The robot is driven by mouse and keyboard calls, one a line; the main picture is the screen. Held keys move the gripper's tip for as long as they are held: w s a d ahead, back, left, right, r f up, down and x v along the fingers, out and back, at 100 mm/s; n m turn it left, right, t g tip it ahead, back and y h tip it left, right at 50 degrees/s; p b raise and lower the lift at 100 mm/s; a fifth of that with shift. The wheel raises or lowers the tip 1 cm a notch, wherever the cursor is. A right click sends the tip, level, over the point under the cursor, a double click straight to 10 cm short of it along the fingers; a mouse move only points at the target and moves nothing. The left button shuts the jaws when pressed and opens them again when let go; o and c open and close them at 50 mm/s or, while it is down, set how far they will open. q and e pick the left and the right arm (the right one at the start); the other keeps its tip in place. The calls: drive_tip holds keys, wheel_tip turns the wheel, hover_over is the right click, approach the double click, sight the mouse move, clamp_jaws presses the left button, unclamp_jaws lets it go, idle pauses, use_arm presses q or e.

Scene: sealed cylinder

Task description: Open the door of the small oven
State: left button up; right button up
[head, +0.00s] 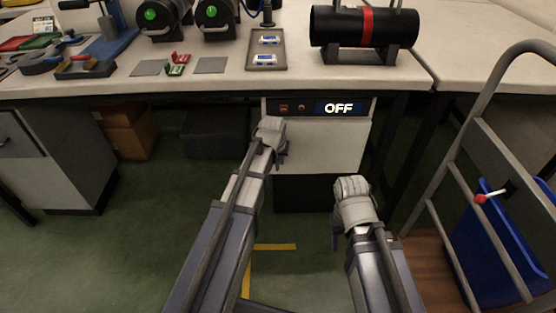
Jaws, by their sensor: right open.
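The small oven (335,145) is a white-fronted box under the workbench, with a dark panel on top that reads OFF and has small orange-red controls. Its front looks closed; I see no clear handle, and my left arm hides part of its left side. My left gripper (271,128) is in front of the oven's upper left edge; its fingers are too small to read, and I cannot tell whether it touches. My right gripper (351,186) is open, lower and in front of the oven's lower right, with nothing seen in it.
The workbench (300,82) above holds a black cylinder with a red band (367,27), a grey tray (267,45) and several tools. A metal-framed cart with a blue panel (510,240) stands at the right. Cardboard boxes (130,135) lie at the left. Green floor is open at left.

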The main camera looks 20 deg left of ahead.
use_arm(q)
clamp_jaws()
drive_tip(key=shift+s, duration=0.1)
idle(0.9)
